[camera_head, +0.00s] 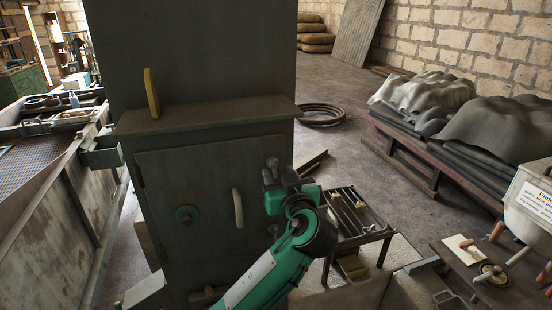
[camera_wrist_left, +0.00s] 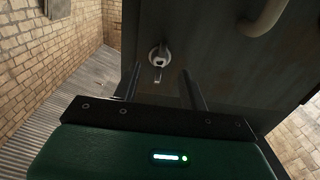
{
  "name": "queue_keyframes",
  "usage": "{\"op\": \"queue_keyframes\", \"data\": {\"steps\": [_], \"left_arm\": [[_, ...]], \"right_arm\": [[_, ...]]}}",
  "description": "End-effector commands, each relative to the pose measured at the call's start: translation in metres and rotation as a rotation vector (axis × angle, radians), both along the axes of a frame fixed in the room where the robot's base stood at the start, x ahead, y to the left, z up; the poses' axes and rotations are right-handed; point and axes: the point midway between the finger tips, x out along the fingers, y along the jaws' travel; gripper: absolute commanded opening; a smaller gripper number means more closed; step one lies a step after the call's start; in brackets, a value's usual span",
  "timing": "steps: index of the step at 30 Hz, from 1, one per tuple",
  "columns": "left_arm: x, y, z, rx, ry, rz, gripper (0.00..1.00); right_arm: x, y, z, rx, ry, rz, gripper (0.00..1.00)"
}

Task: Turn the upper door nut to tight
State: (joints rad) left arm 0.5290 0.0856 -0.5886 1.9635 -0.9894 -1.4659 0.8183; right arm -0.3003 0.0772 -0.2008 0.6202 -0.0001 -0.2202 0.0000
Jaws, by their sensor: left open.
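The grey cabinet door (camera_head: 160,185) is closed, with a pale curved handle (camera_head: 237,207) on it. The upper door nut (camera_head: 272,162) is at the door's upper right edge, beside my gripper. In the left wrist view the nut (camera_wrist_left: 159,56) is a metal wing-like piece with a stub pointing down. My left gripper (camera_head: 270,178) is open and empty in front of the door. In the wrist view its two fingers (camera_wrist_left: 162,85) point toward the nut, which lies between them and a little ahead. A second small fitting (camera_head: 274,230) shows lower on the door edge, beside my arm.
A shelf ledge (camera_head: 205,115) juts out above the door, with a yellow piece (camera_head: 152,93) standing on it. A small tool table (camera_head: 355,217) stands to the right of the cabinet. A low bench (camera_head: 490,280) with parts is at the lower right.

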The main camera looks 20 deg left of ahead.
Motion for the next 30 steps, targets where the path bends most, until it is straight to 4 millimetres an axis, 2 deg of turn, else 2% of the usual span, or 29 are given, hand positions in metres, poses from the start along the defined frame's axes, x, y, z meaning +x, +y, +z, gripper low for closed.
{"op": "queue_keyframes", "data": {"steps": [1, 7, 18, 19, 25, 30], "left_arm": [[0.007, 0.006, 0.004, 0.003, 0.001, 0.002, 0.43], [0.023, 0.016, 0.002, 0.001, 0.000, 0.000, 0.43], [0.028, 0.019, -0.001, 0.000, 0.000, 0.000, 0.43], [0.028, 0.019, -0.001, 0.000, 0.000, 0.000, 0.41], [0.028, 0.019, -0.001, 0.000, 0.000, 0.000, 0.02], [0.028, 0.019, -0.001, 0.001, 0.002, 0.000, 0.00]], "right_arm": [[0.000, 0.000, 0.009, 0.000, 0.000, 0.000, 0.00], [0.000, -0.002, 0.018, -0.002, 0.001, 0.001, 0.00], [0.000, -0.004, 0.019, -0.004, 0.000, 0.001, 0.00], [0.000, -0.004, 0.019, -0.004, 0.000, 0.001, 0.00], [0.000, -0.004, 0.019, -0.004, 0.000, 0.001, 0.00], [0.000, -0.004, 0.018, -0.004, 0.000, 0.000, 0.00]]}}
